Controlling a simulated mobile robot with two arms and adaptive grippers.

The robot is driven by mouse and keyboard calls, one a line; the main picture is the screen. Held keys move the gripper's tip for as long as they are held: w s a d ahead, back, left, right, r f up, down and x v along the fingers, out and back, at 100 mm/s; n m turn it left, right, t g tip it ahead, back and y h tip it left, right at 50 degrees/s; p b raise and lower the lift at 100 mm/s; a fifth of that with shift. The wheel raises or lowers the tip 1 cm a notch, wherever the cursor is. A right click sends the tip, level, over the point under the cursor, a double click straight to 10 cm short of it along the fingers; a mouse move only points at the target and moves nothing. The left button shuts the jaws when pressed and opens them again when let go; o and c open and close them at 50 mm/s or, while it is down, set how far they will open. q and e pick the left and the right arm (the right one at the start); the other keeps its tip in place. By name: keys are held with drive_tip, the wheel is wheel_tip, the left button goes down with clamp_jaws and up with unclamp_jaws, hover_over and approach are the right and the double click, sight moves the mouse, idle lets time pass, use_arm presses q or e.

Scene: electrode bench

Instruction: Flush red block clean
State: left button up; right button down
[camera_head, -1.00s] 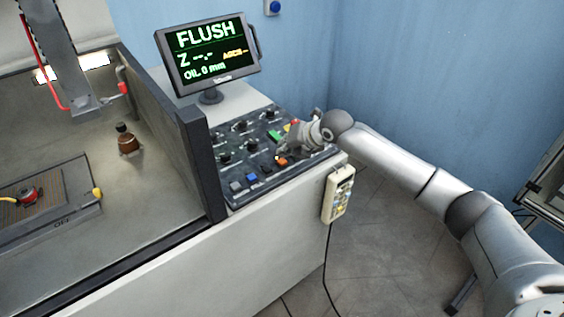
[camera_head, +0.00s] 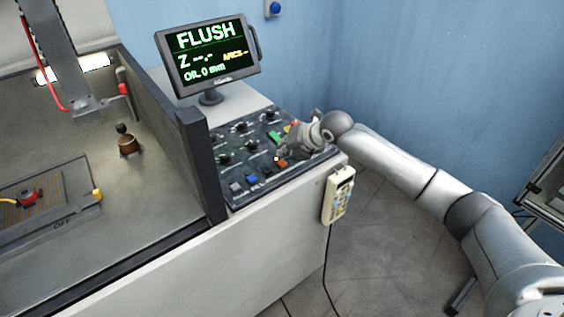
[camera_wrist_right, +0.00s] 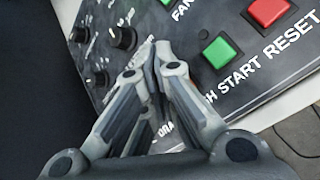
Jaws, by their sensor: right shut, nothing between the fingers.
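A red block (camera_head: 28,197) sits on the plate in the tank at the left of the head view, with a yellow piece beside it. My right gripper (camera_head: 279,154) is shut and empty, low over the control panel (camera_head: 231,173). In the right wrist view its closed fingertips (camera_wrist_right: 161,58) are between a black knob (camera_wrist_right: 122,38) and a green button (camera_wrist_right: 220,53); I cannot tell whether they touch the panel. A red button (camera_wrist_right: 268,11) by the word RESET lies beyond. The monitor (camera_head: 208,57) reads FLUSH and OIL 0 mm. My left gripper is out of view.
A dark tank wall (camera_head: 199,165) stands between the panel and the tank. A brown, dark-topped piece (camera_head: 128,144) stands on the tank floor. A handheld pendant (camera_head: 338,195) hangs on the cabinet front. Blue and orange buttons are on the near panel part.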

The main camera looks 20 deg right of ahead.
sight(285, 161)
drive_tip(key=shift+f, duration=0.1)
drive_tip(key=shift+f, duration=0.35)
drive_tip(key=shift+f, duration=0.5)
idle(0.8)
drive_tip(key=shift+r+p, duration=0.6)
drive_tip(key=shift+r, duration=0.35)
wheel_tip(285, 161, up, 5)
drive_tip(key=p, duration=0.4)
idle(0.6)
